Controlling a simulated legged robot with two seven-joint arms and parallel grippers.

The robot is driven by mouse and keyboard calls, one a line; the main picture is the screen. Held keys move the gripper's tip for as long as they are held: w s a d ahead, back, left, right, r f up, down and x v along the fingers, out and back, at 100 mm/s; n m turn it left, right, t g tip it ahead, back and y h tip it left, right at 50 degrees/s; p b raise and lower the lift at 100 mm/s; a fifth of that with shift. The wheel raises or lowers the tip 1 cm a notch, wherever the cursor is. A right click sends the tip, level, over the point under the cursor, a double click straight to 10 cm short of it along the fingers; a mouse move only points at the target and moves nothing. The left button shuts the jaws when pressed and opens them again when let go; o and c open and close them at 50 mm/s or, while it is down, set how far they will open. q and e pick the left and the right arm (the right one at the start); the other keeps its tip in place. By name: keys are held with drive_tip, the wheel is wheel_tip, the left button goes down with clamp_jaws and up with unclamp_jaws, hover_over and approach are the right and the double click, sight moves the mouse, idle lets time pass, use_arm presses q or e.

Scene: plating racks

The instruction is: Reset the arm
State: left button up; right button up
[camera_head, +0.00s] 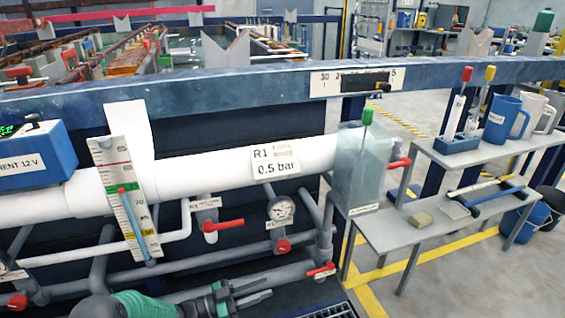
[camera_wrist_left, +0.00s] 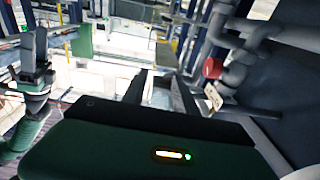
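My left arm, green and grey, comes in low at the bottom of the head view. Its gripper (camera_head: 266,290) points right, in front of the grey lower pipes. Its two fingers stand apart with nothing visible between them. In the left wrist view the two dark fingers (camera_wrist_left: 161,88) also stand apart, with a bright gap between them.
A white pipe (camera_head: 215,166) runs behind and above the gripper. Red-handled valves (camera_head: 223,225) and a gauge (camera_head: 281,209) are close by. A grey bench (camera_head: 395,232) with tools and a shelf with jugs (camera_head: 502,118) stand at right. Open floor (camera_head: 465,283) shows at lower right.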

use_arm(q)
drive_tip(key=w+a+r+n+t+y+p, duration=0.1)
drive_tip(key=w+a+r+n+t+y, duration=0.15)
drive_tip(key=w+y, duration=0.4)
drive_tip(key=s+a+r+n+y+p, duration=0.25)
drive_tip(key=s+a+n+y, duration=0.2)
drive_tip(key=a+y, duration=0.3)
drive_tip(key=s+a+r+n+g+y+p, duration=0.1)
drive_tip(key=s+r+n+g+y, duration=0.2)
drive_tip(key=s, duration=1)
drive_tip(key=s+a+n+g+y+p, duration=0.15)
drive_tip(key=s+n+g, duration=0.25)
drive_tip(key=s, duration=0.9)
wheel_tip(320, 180, up, 38)
drive_tip(key=p, duration=3.6)
drive_tip(key=shift+w+a+f+h+p, duration=0.15)
drive_tip(key=shift+w+a+h+p, duration=0.15)
drive_tip(key=shift+h+p, duration=0.15)
